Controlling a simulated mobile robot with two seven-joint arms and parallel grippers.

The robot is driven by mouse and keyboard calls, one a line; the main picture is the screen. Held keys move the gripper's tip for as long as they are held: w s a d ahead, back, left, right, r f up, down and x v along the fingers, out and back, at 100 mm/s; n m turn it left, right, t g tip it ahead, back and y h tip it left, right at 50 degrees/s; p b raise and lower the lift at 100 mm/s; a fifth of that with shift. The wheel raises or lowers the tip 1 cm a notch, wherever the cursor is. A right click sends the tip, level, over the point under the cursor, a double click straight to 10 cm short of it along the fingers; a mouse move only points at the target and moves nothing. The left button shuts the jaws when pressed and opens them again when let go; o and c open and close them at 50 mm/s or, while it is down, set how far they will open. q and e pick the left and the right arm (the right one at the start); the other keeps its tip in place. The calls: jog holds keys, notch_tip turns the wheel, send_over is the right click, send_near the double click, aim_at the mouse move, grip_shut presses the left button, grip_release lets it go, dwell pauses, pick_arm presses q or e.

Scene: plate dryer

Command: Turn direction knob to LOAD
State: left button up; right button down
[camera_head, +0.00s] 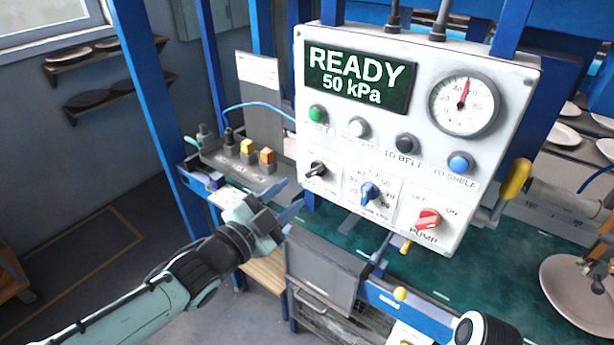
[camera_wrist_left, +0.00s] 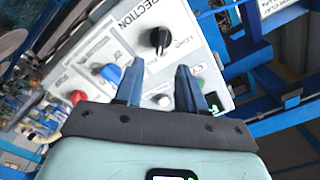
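The direction knob (camera_head: 317,168) is a small black knob at the lower left of the white control panel (camera_head: 285,160). In the left wrist view the direction knob (camera_wrist_left: 160,38) shows large, with "DIRECTION" and "LOAD" lettering close to it. My left gripper (camera_head: 292,208) is below and left of the knob in the head view, apart from it. In the left wrist view its two blue fingers (camera_wrist_left: 159,66) are spread with nothing between them, and the knob appears just beyond the gap. I cannot read the knob's exact setting. My right gripper is not clearly seen.
The panel also carries a blue knob (camera_head: 370,192), a red pump knob (camera_head: 428,219), a row of push buttons, a gauge (camera_head: 464,103) and a display reading READY 50 kPa (camera_head: 358,78). A box with yellow and orange buttons (camera_head: 258,153) stands left of the panel.

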aim_at(313, 174)
pick_arm(q)
jog(key=p+x, duration=0.1)
jog(key=x, duration=0.6)
jog(key=shift+w+d, duration=0.1)
jog(key=shift+w, duration=0.15)
grip_shut()
